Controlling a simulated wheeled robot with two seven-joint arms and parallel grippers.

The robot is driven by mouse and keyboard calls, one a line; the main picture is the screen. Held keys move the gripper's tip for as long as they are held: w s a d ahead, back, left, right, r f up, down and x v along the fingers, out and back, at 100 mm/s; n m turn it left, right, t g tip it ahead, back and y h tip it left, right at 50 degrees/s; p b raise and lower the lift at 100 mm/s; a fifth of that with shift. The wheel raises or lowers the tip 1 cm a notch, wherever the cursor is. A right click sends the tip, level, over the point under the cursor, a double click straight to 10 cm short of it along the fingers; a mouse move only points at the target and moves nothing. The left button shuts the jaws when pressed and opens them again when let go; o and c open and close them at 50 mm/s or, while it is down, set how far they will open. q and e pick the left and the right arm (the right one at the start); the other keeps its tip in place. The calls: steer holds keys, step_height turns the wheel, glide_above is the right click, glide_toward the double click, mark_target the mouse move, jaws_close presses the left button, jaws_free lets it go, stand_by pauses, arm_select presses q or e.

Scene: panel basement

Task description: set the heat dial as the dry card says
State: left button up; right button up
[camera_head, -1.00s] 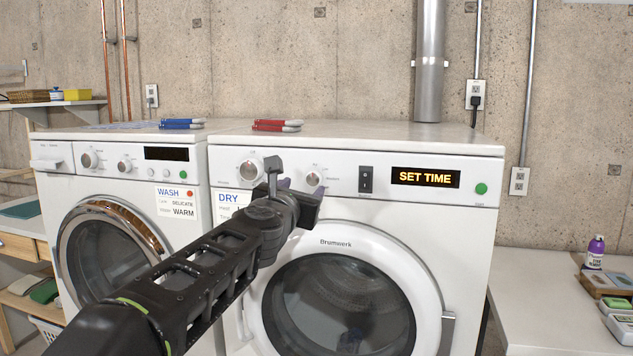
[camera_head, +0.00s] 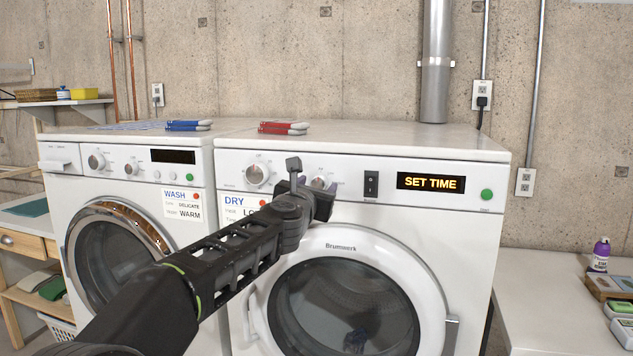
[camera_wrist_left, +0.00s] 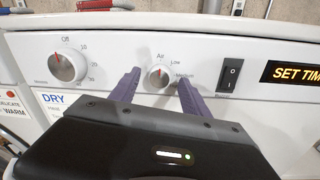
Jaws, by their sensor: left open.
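The dryer (camera_head: 232,270) has a white front panel with two dials. The heat dial (camera_wrist_left: 158,77) is the right one, labelled Air, Low and Medium, with a fourth label hidden; its red mark points up at about Air. In the head view the heat dial (camera_head: 318,182) is partly behind my gripper. The dry card (camera_head: 243,206) is on the dryer's left; its heat line starts with "LO", the rest covered by my arm. My left gripper (camera_wrist_left: 158,80) is open, with one purple finger on each side of the heat dial; I cannot tell whether they touch it. My right gripper is out of view.
The time dial (camera_head: 256,173) is left of the heat dial, and a rocker switch (camera_head: 371,184) is to the right. The display (camera_head: 431,182) reads SET TIME, beside a green button (camera_head: 487,194). The washer (camera_head: 60,178) with its own card stands left.

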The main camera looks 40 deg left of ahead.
arm_select(q)
steer(key=shift+w+a, duration=0.1)
steer(key=shift+w, duration=0.15)
jaws_close()
stand_by(0.5)
